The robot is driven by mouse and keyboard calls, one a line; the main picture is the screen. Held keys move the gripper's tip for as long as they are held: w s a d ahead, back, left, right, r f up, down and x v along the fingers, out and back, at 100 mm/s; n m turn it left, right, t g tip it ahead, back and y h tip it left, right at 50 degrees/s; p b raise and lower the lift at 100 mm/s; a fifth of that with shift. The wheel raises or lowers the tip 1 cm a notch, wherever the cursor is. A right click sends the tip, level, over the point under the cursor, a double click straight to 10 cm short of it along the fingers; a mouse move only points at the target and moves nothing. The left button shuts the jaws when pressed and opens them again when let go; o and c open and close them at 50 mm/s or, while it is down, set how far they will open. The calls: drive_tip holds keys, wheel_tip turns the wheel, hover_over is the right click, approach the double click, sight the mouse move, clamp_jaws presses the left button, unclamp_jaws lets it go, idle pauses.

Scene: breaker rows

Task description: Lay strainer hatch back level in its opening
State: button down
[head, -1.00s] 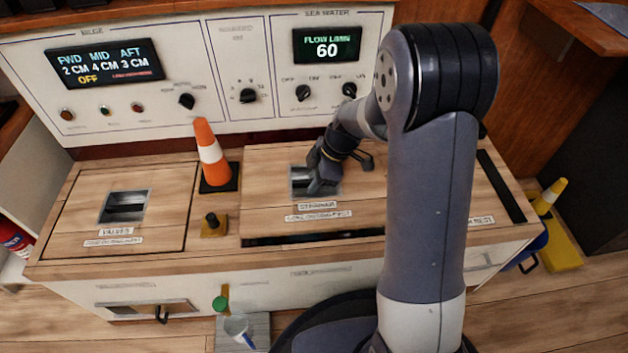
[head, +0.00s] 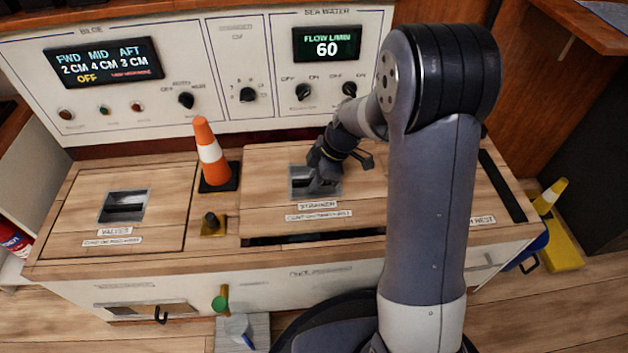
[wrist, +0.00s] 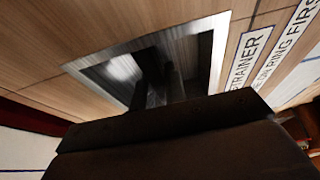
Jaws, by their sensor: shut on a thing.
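The strainer hatch (head: 262,210) is a wooden panel with a STRAINER label and a recessed metal pull. A dark gap shows along its front edge, so it is not flush there. My gripper (head: 322,184) is shut on the hatch's pull, inside the metal recess. In the wrist view the metal recess (wrist: 212,38) surrounds the jaws, which are partly hidden by the dark gripper body. My arm covers the right part of the hatch.
An orange cone (head: 210,158) stands left of the hatch, behind a small black knob (head: 211,222). The valves hatch (head: 82,210) lies flat at left. The switch panel (head: 225,75) rises behind.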

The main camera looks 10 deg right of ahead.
drive_tip(key=shift+f, duration=0.15)
drive_tip(key=shift+f+b, duration=1.1)
drive_tip(key=shift+b, duration=0.15)
drive_tip(key=shift+f, duration=0.35)
drive_tip(key=shift+f+b, duration=0.6)
drive_tip(key=shift+b, duration=0.1)
drive_tip(key=c, duration=1.4)
unclamp_jaws()
drive_tip(key=shift+o, duration=0.2)
drive_tip(key=shift+f, duration=0.15)
drive_tip(key=p+v, duration=0.4)
drive_tip(key=v, duration=0.7)
drive_tip(key=shift+a+p, duration=0.1)
drive_tip(key=shift+p, duration=0.25)
